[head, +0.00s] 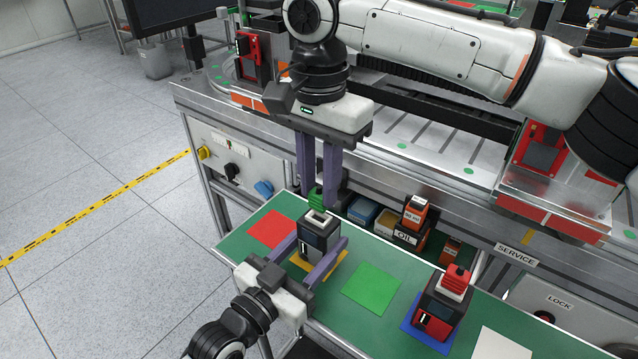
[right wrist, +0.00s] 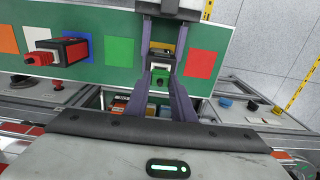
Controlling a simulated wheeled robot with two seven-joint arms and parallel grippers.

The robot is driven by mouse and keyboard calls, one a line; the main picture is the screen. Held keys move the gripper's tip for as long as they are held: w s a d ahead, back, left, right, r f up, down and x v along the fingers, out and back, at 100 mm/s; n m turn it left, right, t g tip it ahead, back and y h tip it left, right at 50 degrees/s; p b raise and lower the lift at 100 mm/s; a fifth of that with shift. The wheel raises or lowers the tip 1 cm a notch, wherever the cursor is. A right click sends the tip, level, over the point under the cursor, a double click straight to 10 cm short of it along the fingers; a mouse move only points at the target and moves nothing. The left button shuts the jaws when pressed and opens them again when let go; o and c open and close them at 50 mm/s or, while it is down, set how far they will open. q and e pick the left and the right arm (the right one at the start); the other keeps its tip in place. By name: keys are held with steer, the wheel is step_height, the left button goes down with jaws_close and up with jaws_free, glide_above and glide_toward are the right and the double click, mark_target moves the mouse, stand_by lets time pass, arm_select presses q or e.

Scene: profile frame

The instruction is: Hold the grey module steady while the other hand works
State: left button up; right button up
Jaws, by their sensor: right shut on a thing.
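The grey module (head: 318,240), dark-sided with a pale rim around its top opening, stands upright on the yellow mat (head: 335,259). My left gripper (head: 322,238) has its purple fingers on either side of it and appears shut on it low down; the far fingertip is partly hidden. My right gripper (head: 319,190) points down from above, shut on a ridged green block (head: 315,199) at the module's top opening. The green block also shows between the fingers in the right wrist view (right wrist: 159,80). I cannot tell whether block and rim touch.
A red-and-black module with a red cap (head: 436,306) stands on a blue mat to the right. Red (head: 270,230), green (head: 370,289) and white (head: 500,345) mats lie bare.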

mark_target(319, 192)
steer(key=shift+r, duration=2.75)
arm_select(q)
steer(key=o, duration=1.3)
